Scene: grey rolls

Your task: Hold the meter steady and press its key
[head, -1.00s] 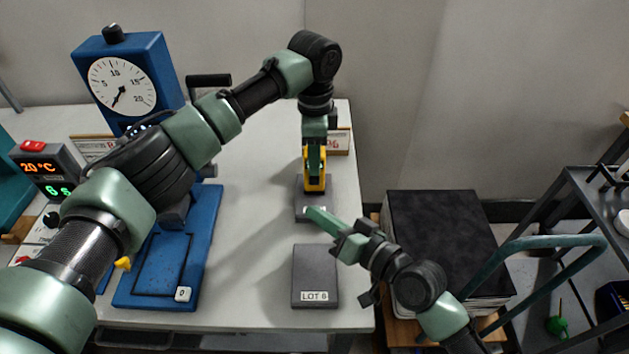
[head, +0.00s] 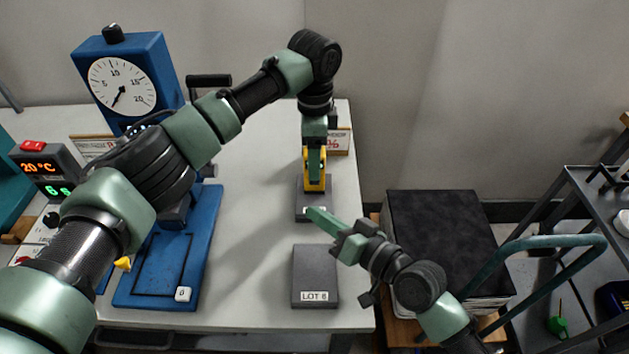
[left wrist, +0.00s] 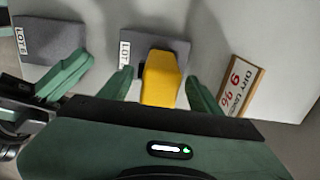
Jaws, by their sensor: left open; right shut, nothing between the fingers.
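The yellow meter (head: 315,183) stands on the far grey block (head: 300,206). In the left wrist view the meter (left wrist: 160,80) is between my left fingers, with a gap on each side. My left gripper (head: 315,168) is open and points down over it; its fingers also show in the left wrist view (left wrist: 160,92). My right gripper (head: 314,213) is shut and empty, its tip just in front of the meter and over the far block's label. It shows at the left of the left wrist view (left wrist: 66,78). I cannot make out the meter's key.
A nearer grey block labelled LOT 6 (head: 315,270) lies at the table's front right. A blue dial gauge (head: 175,65) on a blue base stands left, behind my left arm. A printed card (left wrist: 240,86) stands beyond the meter. A dark stack (head: 445,240) is right of the table.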

